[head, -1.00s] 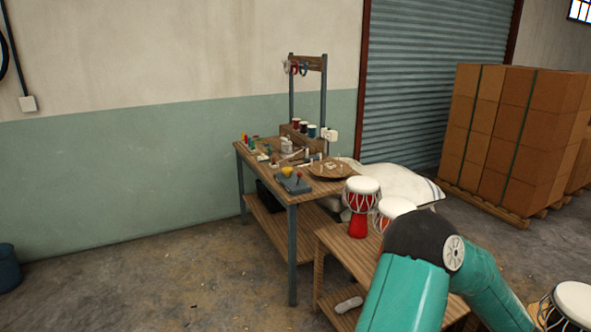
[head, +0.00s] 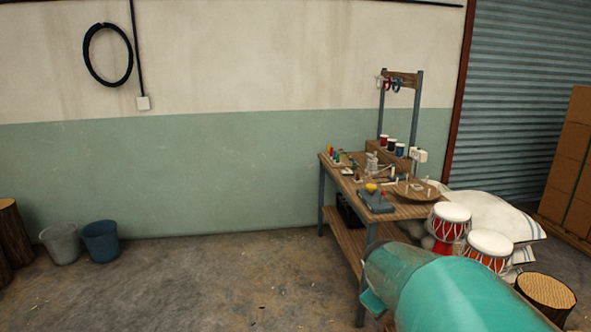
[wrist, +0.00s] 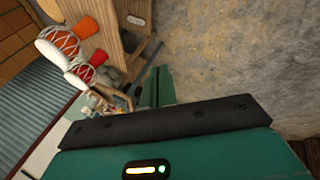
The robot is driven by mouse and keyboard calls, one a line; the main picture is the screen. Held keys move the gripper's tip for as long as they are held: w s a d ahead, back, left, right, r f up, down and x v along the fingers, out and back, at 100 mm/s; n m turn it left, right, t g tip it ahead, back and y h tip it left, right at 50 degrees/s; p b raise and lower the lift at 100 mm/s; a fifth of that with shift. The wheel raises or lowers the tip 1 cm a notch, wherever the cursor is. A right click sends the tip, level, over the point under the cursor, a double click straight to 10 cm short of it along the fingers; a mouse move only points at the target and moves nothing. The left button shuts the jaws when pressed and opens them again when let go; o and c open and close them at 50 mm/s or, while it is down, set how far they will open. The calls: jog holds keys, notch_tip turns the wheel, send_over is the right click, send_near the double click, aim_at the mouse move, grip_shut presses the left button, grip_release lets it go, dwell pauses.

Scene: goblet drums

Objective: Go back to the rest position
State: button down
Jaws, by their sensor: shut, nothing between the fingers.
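In the wrist view, the two teal fingers of my gripper (wrist: 158,74) are together, with nothing between them. They point toward the bench area and open floor, apart from the drums. My teal arm fills the lower right of the head view, where the fingers cannot be made out. Two red and white goblet drums, a nearer one (head: 488,250) and a farther one (head: 449,224), stand upright beside the workbench, their lower parts partly hidden. The wrist view shows two tilted-looking drums, an orange one (wrist: 85,28) and a red one (wrist: 98,58).
The workbench (head: 410,210) holds small tools, spools and a round tray. White sacks (head: 490,212) lie behind the drums. A wooden stump (head: 546,290) is at right, with stacked boxes (head: 572,170) beyond. Two buckets, one blue (head: 101,242), stand at left. The floor between is clear.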

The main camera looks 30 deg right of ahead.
jog(key=w+a+r+t+y, duration=0.1)
jog(key=w+a+r, duration=0.1)
jog(key=a, duration=0.7)
jog(key=w+a+r+t+y, duration=0.1)
jog(key=w+a+r+t, duration=0.1)
jog(key=a, duration=0.7)
jog(key=s+a+r+y, duration=0.1)
jog(key=s+a+y, duration=0.2)
jog(key=a, duration=1.2)
jog(key=shift+s+r, duration=0.4)
jog(key=shift+s, duration=0.3)
jog(key=shift+d, duration=0.2)
